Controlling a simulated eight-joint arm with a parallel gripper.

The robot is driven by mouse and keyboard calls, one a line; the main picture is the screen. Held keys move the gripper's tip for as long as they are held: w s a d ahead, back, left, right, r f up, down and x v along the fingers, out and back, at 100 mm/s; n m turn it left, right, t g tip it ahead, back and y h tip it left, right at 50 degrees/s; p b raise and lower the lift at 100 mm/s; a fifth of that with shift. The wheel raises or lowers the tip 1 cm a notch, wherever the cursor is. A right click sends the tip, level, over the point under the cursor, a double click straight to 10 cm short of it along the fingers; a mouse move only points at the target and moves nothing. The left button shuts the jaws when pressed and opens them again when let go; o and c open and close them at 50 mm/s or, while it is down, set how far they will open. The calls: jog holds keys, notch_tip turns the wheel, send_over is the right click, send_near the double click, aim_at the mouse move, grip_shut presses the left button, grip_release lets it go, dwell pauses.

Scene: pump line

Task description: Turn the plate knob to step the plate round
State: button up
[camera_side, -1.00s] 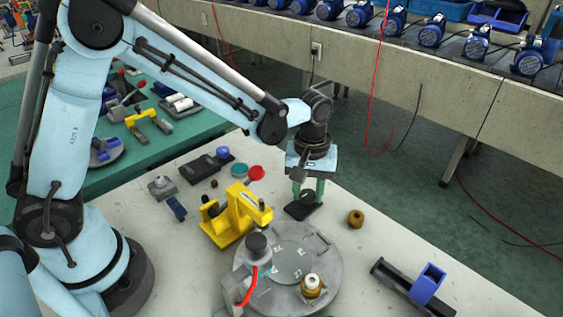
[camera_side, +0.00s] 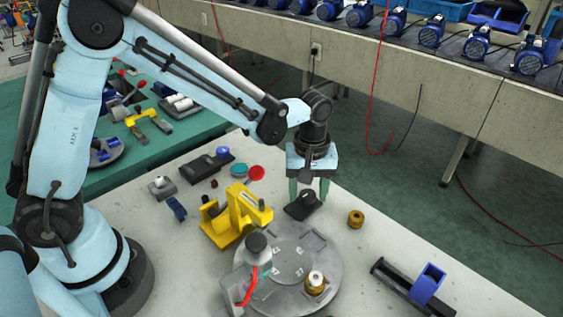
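The round grey plate (camera_side: 290,268) lies on the light table, with a brass fitting with a pale top (camera_side: 315,283) near its front right edge. A dark grey knob-like cap (camera_side: 257,243) stands on a grey block at the plate's left, with a red tube below it. A small black piece with an upright tab (camera_side: 302,207) sits behind the plate. I cannot tell which of these is the plate knob. My gripper (camera_side: 308,193) points down over the black piece. Its two green fingers are apart, either side of the tab, with gaps visible.
A yellow fixture (camera_side: 234,216) stands close to the plate's back left. A brass ring (camera_side: 355,218) lies right of the black piece. A black rail with a blue block (camera_side: 427,283) lies at front right. Red and teal discs lie behind the yellow fixture.

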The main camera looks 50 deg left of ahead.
aim_at(307, 193)
jog(key=shift+o, duration=0.4)
notch_tip(307, 193, up, 12)
dwell(0.5)
jog(key=shift+r, duration=0.1)
jog(key=s+a+m+t, duration=0.7)
jog(key=s+a+m, duration=0.2)
jog(key=s+a, duration=0.1)
jog(key=shift+s+a, duration=0.25)
jog(key=shift+s, duration=0.3)
dwell(0.7)
